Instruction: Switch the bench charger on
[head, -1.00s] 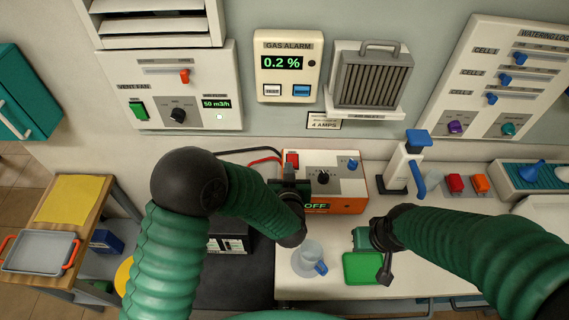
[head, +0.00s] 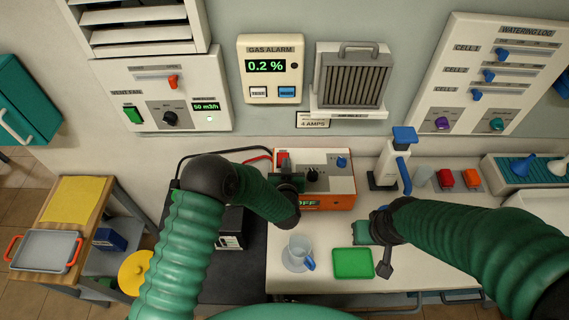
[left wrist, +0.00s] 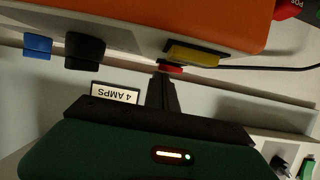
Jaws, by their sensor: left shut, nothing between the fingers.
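The bench charger (head: 340,190) is an orange box with a pale sloping top, at the back of the bench. It has a red switch (head: 282,157) at its left, a black knob (head: 313,174) and a blue knob (head: 341,162). Its green display reads OFF and is partly hidden by my left arm. My left gripper (head: 291,184) is shut and empty at the charger's left front. In the left wrist view, upside down, its fingertips (left wrist: 162,82) are close to the red switch (left wrist: 171,68); contact is unclear. My right gripper (head: 374,230) is over the bench; its jaw state is unclear.
The vent fan panel (head: 165,95) and gas alarm (head: 271,67) are on the wall.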

